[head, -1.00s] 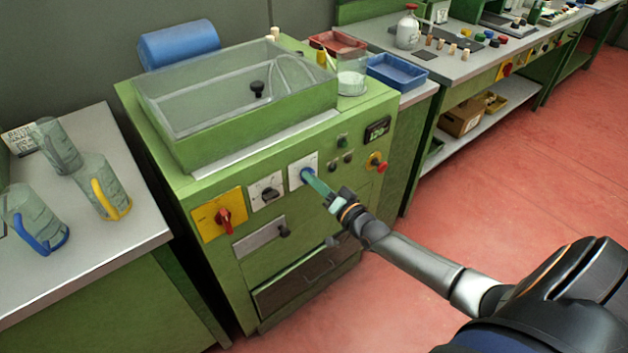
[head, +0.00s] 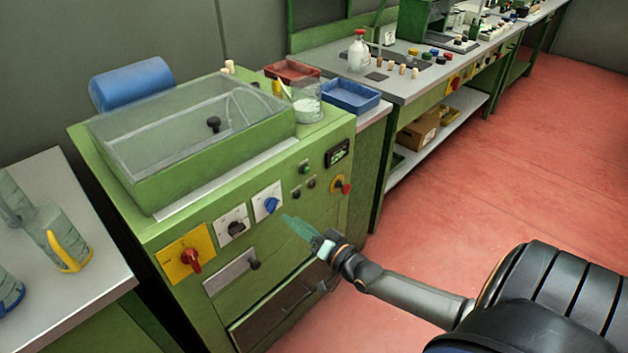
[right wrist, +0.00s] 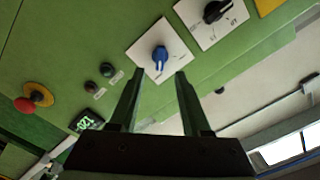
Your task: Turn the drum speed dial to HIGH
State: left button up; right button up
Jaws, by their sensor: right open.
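A blue dial (head: 270,205) sits on a white plate on the green machine's front, and a black dial (head: 236,228) is on another white plate to its left. The labels are too small to read, so I cannot tell which is drum speed. My right gripper (head: 288,219) is open and empty, a little in front of and to the lower right of the blue dial. In the right wrist view the blue dial (right wrist: 160,55) shows beyond the gap between the fingertips, with nothing held. My left gripper is not in view.
A red switch (head: 190,258) on a yellow plate is at the panel's left. A red knob (head: 345,188) juts out at the right. A black-knobbed lever (head: 254,264) is below. The red floor to the right is open.

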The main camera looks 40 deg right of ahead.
jog(key=s, duration=0.6)
jog(key=shift+d, duration=0.25)
jog(key=s+a+f+n+g+p, duration=0.2)
jog(key=s+a+f+n+g, duration=0.2)
jog(key=s+a, duration=0.3)
jog(key=s+a+f+n+g+p, duration=0.2)
jog(key=s+a+f+n+g, duration=0.2)
jog(key=a, duration=0.7)
jog(key=s+n, duration=0.2)
jog(key=s, duration=0.1)
jog(key=shift+s+a+f+g+y+p, duration=0.15)
jog(key=shift+a+f+g+y+p, duration=0.15)
jog(key=shift+f+y, duration=0.1)
jog(key=shift+d, duration=0.1)
